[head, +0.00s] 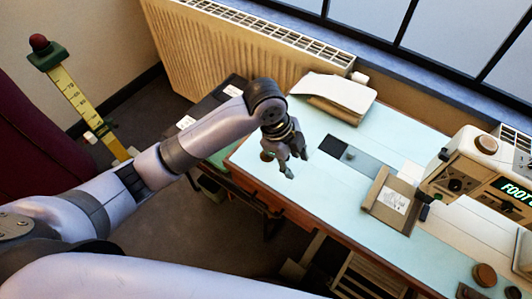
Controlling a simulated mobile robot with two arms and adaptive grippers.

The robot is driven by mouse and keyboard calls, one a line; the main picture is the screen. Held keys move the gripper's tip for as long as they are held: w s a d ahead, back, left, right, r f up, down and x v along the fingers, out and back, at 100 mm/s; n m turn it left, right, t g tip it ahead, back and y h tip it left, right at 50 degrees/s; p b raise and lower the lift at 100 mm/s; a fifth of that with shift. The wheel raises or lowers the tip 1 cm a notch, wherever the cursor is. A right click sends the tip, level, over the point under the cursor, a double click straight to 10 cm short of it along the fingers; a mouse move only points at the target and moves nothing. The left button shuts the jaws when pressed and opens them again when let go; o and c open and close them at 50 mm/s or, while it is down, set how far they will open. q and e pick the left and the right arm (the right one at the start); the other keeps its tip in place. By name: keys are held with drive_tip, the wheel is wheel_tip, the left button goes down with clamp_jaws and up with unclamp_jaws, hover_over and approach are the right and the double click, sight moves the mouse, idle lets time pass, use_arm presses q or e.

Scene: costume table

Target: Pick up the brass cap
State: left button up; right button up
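My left gripper (294,163) is over the left end of the pale blue table top (273,184). Its dark fingers point down and are spread apart, with nothing visible between them. A small brownish round thing (266,156) shows just left of the fingers, near the table's left edge. It may be the brass cap, but it is too small and partly hidden to be sure. My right gripper is not in view.
A stack of paper (335,92) lies at the back. A clipboard-like holder (390,200) and a cream machine (475,170) stand to the right. Brown round pieces (484,275) lie at the front right. A radiator (235,50) is behind.

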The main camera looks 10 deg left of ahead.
use_arm(q)
drive_tip(key=w+a+r+m+g+y, duration=0.1)
drive_tip(key=w+a+r+m+y, duration=0.2)
drive_tip(key=w+a+r+m, duration=0.5)
drive_tip(key=f, duration=0.3)
drive_tip(key=s+f+n+p, duration=0.1)
drive_tip(key=f, duration=0.2)
drive_tip(key=f+n, duration=0.1)
drive_tip(key=f, duration=0.3)
drive_tip(key=shift+s+a, duration=0.15)
drive_tip(key=shift+a, duration=0.15)
drive_tip(key=f, duration=0.1)
drive_tip(key=f+p, duration=0.1)
drive_tip(key=f, duration=0.2)
drive_tip(key=shift+d+f, duration=0.35)
drive_tip(key=shift+f, duration=0.45)
clamp_jaws()
